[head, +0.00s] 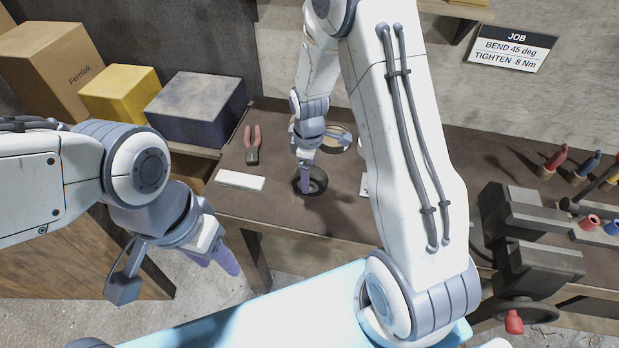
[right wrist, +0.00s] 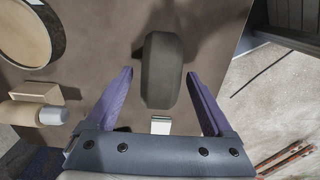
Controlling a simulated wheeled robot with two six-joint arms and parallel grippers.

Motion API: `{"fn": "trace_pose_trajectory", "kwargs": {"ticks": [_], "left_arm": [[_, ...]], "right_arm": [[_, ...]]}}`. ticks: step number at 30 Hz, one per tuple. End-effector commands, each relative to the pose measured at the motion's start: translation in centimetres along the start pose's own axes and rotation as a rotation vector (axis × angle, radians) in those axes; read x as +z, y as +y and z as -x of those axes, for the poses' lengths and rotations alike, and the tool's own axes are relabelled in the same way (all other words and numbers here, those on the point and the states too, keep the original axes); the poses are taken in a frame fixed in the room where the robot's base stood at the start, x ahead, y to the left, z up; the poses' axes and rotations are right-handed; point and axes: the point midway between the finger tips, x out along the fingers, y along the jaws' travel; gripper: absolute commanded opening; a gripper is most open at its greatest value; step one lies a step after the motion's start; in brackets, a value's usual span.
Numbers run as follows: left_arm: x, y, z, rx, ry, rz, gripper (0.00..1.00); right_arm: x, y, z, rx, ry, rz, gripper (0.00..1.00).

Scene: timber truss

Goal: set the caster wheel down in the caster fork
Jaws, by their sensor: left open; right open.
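The caster wheel (head: 316,187) is dark with a grey hub and stands on its edge on the bench. In the right wrist view the wheel (right wrist: 163,72) shows its tread between the two fingers. My right gripper (right wrist: 160,92) is open, one finger on each side of the wheel, with visible gaps. My left gripper (head: 212,258) hangs open in front of the bench, away from the wheel. I cannot make out the caster fork; a pale part (head: 364,187) beside my right arm is mostly hidden.
Boxes (head: 197,108) stand at the left. A vise (head: 540,235) is at the right.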

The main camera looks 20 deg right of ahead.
Motion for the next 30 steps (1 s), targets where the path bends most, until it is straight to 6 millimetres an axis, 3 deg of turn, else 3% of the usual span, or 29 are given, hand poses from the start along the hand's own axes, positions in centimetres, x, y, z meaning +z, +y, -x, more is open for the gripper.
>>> {"fn": "trace_pose_trajectory", "kwargs": {"ticks": [7, 16, 17, 23, 30], "left_arm": [[-0.1, 0.1, 1.3, 0.000, 0.000, 0.001, 0.50], [-0.1, 0.1, 1.3, 0.000, 0.000, 0.001, 0.50], [-0.1, 0.1, 1.3, 0.000, 0.000, 0.001, 0.50], [-0.1, 0.1, 1.3, 0.000, 0.000, 0.001, 0.50], [-0.1, 0.1, 1.3, 0.000, 0.000, 0.001, 0.50]], "right_arm": [[0.2, -0.1, -3.0, -0.004, -0.002, 0.000, 0.86], [0.1, 0.0, -3.5, 0.000, 0.000, 0.000, 0.86], [0.1, 0.0, -3.5, 0.000, 0.000, 0.000, 0.79], [0.1, 0.0, -3.5, 0.000, 0.000, 0.000, 0.02], [0.1, 0.0, -3.4, 0.000, 0.000, 0.000, 0.00]]}}
